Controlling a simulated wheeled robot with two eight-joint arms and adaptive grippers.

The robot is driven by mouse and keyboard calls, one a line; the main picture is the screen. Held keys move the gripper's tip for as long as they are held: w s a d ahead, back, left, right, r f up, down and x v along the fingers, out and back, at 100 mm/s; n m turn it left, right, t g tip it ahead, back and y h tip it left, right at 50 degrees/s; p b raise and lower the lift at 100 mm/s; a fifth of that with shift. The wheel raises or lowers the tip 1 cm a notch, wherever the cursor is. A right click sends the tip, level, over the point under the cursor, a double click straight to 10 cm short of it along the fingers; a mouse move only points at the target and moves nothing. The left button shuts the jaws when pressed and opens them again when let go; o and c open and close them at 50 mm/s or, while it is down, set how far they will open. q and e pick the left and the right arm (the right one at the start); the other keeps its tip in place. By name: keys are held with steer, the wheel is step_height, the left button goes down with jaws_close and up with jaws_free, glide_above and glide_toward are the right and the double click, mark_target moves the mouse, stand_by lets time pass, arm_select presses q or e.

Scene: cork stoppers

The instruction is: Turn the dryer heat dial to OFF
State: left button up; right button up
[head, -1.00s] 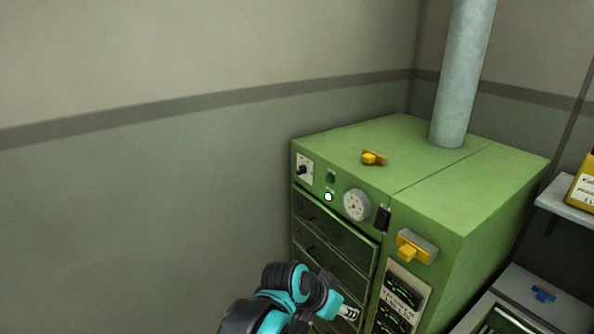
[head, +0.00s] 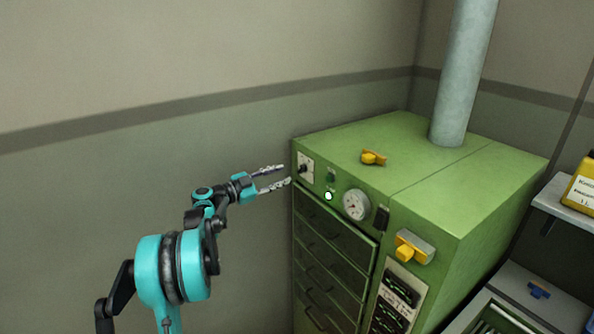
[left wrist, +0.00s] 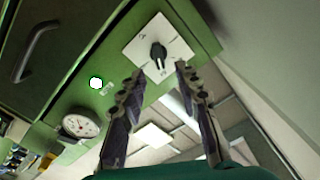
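The green dryer (head: 440,190) stands in the corner. Its heat dial, a black knob on a white square plate (head: 304,168), is at the upper left of the front. In the left wrist view the black knob (left wrist: 158,55) shows between and beyond my fingertips. My left gripper (head: 287,175) is open and empty, its two fingers pointing at the dial from the left. It also shows in the left wrist view (left wrist: 158,75), apart from the knob. Marks on the plate are too small to read. My right gripper is not in view.
A lit white lamp (head: 328,196), a green button (head: 331,177) and a round gauge (head: 356,204) sit right of the dial. Drawers with handles (head: 335,245) lie below. A yellow-handled part (head: 413,247) juts from the front. The wall side at left is clear.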

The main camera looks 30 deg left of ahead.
mark_target(299, 169)
arm_select(q)
steer(key=b+x, duration=0.1)
steer(key=x, duration=0.6)
steer(key=shift+d, duration=0.1)
jaws_close()
